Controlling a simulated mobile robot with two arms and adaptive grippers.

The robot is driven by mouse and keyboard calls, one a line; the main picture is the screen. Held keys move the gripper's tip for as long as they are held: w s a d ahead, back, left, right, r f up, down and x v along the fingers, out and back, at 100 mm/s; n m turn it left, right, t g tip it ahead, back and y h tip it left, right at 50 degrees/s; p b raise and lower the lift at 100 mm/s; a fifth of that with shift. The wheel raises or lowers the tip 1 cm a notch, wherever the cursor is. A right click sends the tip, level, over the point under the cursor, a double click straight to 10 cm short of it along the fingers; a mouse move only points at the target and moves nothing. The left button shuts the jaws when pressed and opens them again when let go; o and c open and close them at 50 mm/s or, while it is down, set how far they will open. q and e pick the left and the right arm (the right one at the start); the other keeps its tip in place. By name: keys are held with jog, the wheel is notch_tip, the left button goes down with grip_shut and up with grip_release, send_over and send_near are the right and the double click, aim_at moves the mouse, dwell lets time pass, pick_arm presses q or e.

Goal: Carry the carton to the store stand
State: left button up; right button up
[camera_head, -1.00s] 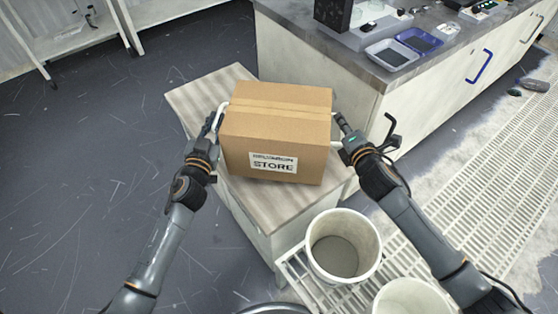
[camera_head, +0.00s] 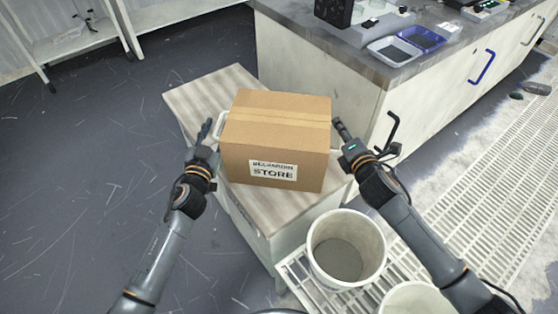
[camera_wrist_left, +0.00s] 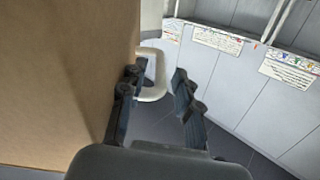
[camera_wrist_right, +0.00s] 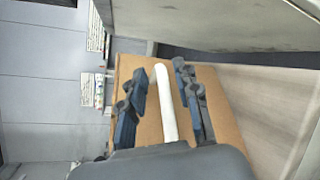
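The brown carton (camera_head: 276,140), with a white label reading STORE, sits upright on the wood-topped stand (camera_head: 195,98). It has a white handle on each side. My left gripper (camera_head: 208,130) is beside the left side, its fingers apart. In the left wrist view the left handle (camera_wrist_left: 153,92) is ahead of and partly between the open fingers. My right gripper (camera_head: 343,130) is at the right side. In the right wrist view the right handle (camera_wrist_right: 166,105) lies between its open fingers. Neither gripper visibly clamps a handle.
A pale bucket (camera_head: 345,248) and a second bucket (camera_head: 415,298) stand on the white floor grating (camera_head: 470,190). A white shelf unit (camera_head: 85,40) is at the far left. Dark floor at left is clear.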

pick_arm(q)
jog(key=shift+s+f, duration=0.1)
jog(key=shift+s, duration=0.2)
pick_arm(e)
jog(key=shift+s, duration=0.15)
pick_arm(q)
jog(key=s+a, duration=0.1)
jog(key=s, duration=1)
jog(key=shift+s+a, duration=0.15)
jog(key=shift+a, duration=0.2)
pick_arm(e)
jog(key=v, duration=1.1)
jog(key=shift+s, duration=0.3)
jog(key=shift+r, duration=0.25)
